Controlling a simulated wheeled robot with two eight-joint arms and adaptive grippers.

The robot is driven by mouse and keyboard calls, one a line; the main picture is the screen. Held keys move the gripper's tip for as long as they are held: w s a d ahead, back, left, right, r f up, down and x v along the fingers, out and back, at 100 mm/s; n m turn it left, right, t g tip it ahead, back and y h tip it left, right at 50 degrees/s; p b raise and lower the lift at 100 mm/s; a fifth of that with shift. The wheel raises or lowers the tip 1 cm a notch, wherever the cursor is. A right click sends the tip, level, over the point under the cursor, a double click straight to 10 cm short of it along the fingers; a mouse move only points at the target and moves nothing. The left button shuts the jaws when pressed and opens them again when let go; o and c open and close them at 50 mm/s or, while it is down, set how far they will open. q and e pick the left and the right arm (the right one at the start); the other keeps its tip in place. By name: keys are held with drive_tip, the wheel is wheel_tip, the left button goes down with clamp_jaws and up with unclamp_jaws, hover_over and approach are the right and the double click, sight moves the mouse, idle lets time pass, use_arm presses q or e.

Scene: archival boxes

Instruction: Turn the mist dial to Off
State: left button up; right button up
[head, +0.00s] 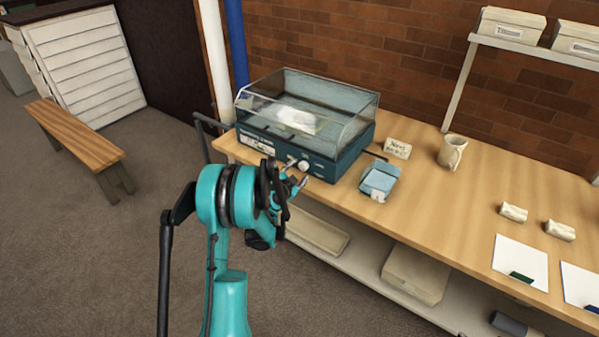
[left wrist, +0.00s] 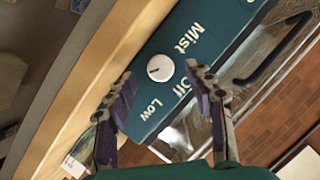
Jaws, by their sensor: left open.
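The mist dial (left wrist: 160,68) is a round white knob with a short dark mark on the teal front panel (left wrist: 195,45). "Mist", "Off" and "Low" are printed around it. The mark lies toward the left of the knob in the left wrist view, away from the word Off. My left gripper (left wrist: 159,80) is open, with one finger on each side of the dial in that view; I cannot tell whether they touch it. In the head view the left gripper (head: 295,178) is at the front of the teal box (head: 341,164), by the white dial (head: 304,166). My right gripper is not in view.
The box has a clear hood (head: 350,105) and stands at the left end of a wooden bench (head: 450,200). A shelf (head: 350,262) lies below the bench.

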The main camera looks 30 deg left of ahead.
sight(303, 166)
use_arm(q)
drive_tip(key=shift+b+x, duration=0.3)
drive_tip(key=shift+x, duration=1.15)
drive_tip(key=c, duration=1.2)
drive_tip(key=shift+o, duration=0.2)
